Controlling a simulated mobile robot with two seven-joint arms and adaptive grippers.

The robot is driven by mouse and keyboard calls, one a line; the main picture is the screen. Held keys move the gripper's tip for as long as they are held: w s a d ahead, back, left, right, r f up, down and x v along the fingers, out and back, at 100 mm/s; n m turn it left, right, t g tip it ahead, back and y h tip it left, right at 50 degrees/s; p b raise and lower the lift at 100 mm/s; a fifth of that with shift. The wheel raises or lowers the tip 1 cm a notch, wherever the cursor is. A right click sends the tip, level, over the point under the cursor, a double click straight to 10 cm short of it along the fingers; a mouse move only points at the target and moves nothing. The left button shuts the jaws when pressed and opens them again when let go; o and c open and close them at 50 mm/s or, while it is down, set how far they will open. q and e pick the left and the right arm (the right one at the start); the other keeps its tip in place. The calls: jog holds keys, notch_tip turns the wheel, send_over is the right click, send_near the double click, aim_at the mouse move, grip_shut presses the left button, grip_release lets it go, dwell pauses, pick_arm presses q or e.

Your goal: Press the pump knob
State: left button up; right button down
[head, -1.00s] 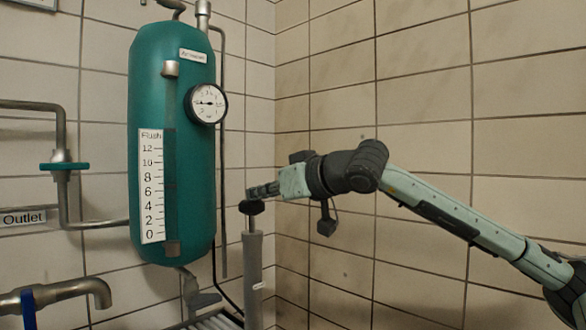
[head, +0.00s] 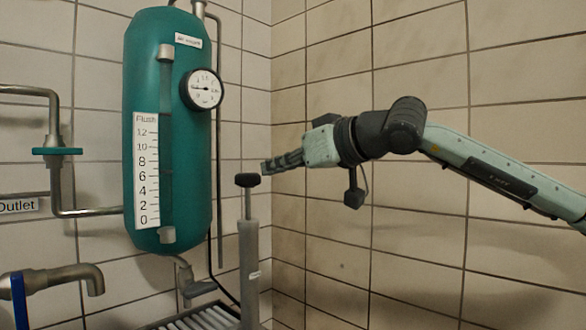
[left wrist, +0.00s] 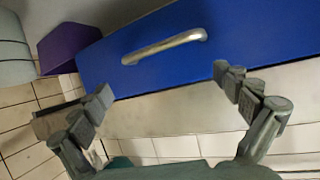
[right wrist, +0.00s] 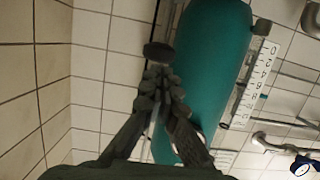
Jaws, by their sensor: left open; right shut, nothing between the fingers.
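The black pump knob (head: 247,180) tops a thin rod above the grey upright pump cylinder (head: 249,260), right of the green tank. A clear length of rod shows between knob and cylinder. My right gripper (head: 265,167) is shut and empty; its fingertips are just right of and slightly above the knob. In the right wrist view the knob (right wrist: 158,52) appears just beyond the closed fingertips (right wrist: 160,75); whether they touch is unclear. My left gripper (left wrist: 165,88) is open and empty in the left wrist view, and out of the head view.
The green tank (head: 180,110) carries a round gauge (head: 203,90) and a level scale (head: 146,170). Pipes with a green valve handle (head: 57,151) are at left. A grate (head: 205,318) lies below. A blue panel with a metal handle (left wrist: 165,48) faces my left gripper.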

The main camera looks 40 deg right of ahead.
pick_arm(q)
jog(key=w+d+r+t+h+b, duration=0.1)
jog(key=d+r+t+h, duration=0.2)
jog(key=r, duration=0.6)
jog(key=shift+d+t+b, duration=0.35)
jog(key=shift+d+t, duration=0.45)
jog(key=shift+d, duration=0.3)
pick_arm(e)
jog(key=v, duration=0.4)
jog(key=shift+s, duration=0.15)
